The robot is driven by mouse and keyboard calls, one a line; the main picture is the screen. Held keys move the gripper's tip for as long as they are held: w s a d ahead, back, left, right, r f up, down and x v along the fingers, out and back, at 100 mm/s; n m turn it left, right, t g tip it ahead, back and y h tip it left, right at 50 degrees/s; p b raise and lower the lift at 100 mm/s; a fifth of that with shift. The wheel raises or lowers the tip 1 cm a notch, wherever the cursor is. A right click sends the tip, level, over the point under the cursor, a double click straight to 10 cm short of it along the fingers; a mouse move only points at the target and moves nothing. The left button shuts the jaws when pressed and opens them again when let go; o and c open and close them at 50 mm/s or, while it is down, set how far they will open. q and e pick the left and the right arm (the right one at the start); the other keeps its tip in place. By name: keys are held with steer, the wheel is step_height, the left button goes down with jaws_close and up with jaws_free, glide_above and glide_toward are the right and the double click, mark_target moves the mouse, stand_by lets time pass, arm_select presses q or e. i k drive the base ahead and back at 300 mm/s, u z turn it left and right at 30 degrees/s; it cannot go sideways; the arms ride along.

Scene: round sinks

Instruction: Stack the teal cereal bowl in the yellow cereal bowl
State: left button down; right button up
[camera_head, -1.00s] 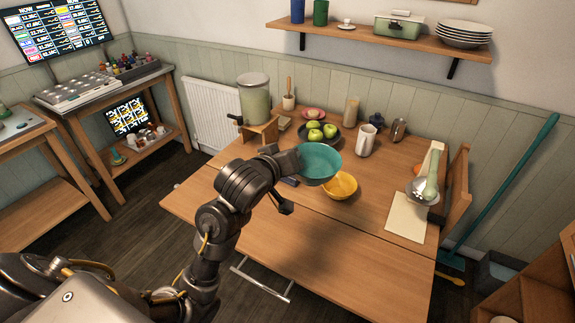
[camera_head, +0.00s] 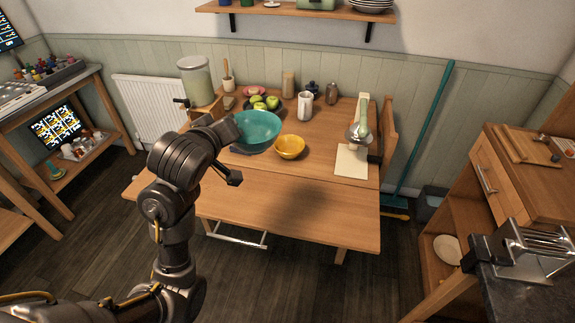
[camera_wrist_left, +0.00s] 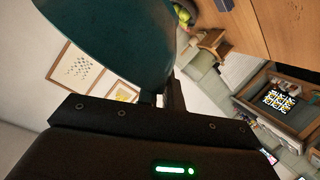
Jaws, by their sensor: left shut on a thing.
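The teal cereal bowl (camera_head: 258,128) is held by its left side in my left gripper (camera_head: 232,130), raised at the left of the yellow bowl in the head view. In the left wrist view the teal bowl (camera_wrist_left: 110,40) fills the upper left, close against the gripper (camera_wrist_left: 172,100). The yellow cereal bowl (camera_head: 290,147) sits upright on the wooden table (camera_head: 290,205), to the right of and a little nearer than the teal bowl. The two bowls are apart. My right gripper does not show.
Behind the teal bowl are green apples (camera_head: 264,103) in a dark bowl. A white jug (camera_head: 304,106) stands behind the yellow bowl. The table's front is clear.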

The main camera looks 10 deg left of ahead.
mark_target(289, 153)
steer(key=u, duration=1.7)
steer(key=i, duration=1.15)
steer(key=z, duration=2.65)
